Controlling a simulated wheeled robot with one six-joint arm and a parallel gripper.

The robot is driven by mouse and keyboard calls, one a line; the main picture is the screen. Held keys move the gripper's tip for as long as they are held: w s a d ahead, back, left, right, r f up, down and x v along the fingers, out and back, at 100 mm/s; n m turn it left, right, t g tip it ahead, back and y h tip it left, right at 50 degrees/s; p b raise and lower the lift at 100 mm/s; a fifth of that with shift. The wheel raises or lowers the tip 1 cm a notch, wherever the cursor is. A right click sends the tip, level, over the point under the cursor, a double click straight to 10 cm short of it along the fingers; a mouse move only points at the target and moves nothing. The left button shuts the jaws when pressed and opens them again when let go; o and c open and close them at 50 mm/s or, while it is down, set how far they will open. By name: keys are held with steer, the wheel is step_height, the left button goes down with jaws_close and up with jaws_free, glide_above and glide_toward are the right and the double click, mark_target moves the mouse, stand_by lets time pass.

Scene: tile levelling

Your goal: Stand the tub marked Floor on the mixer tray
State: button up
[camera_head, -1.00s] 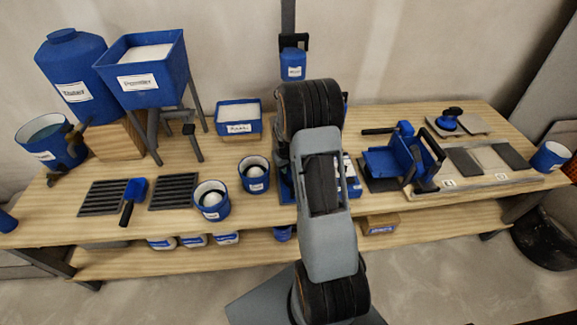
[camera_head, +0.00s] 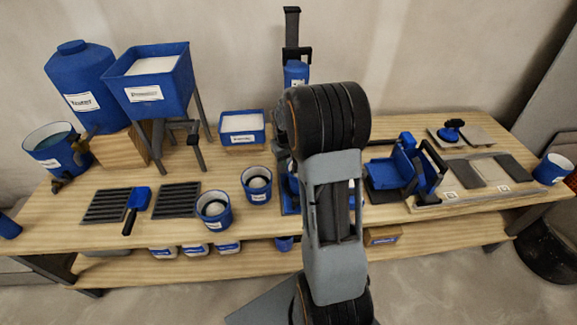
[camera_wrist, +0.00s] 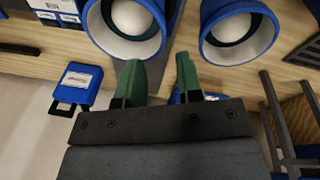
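Two blue tubs with white insides and pale round contents stand on the bench left of my arm in the head view: a front one (camera_head: 214,211) and a back one (camera_head: 257,185). I cannot read which is marked Floor. Two tubs also show at the top of the wrist view, left (camera_wrist: 128,25) and right (camera_wrist: 238,32). My gripper (camera_wrist: 166,66) has green fingers spread apart, with nothing held between them. It is hidden behind my arm in the head view. The blue mixer (camera_head: 296,73) stands behind my arm; its tray is mostly hidden.
A powder hopper (camera_head: 150,80) on legs, a water tank (camera_head: 80,85) and a blue box (camera_head: 242,126) stand at the back left. Dark grates (camera_head: 176,200) lie in front. A blue tool (camera_head: 392,172) and a tile board (camera_head: 480,185) fill the right side.

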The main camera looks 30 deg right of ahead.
steer(key=s+a+r+t, duration=0.1)
steer(key=s+a+r, duration=0.4)
steer(key=s+a, duration=0.3)
steer(key=s+a+r+n+t+y, duration=0.1)
steer(key=s+a+r, duration=0.5)
steer(key=s+a, duration=0.3)
steer(key=shift+s+a+y, duration=0.2)
steer(key=shift+y, duration=0.1)
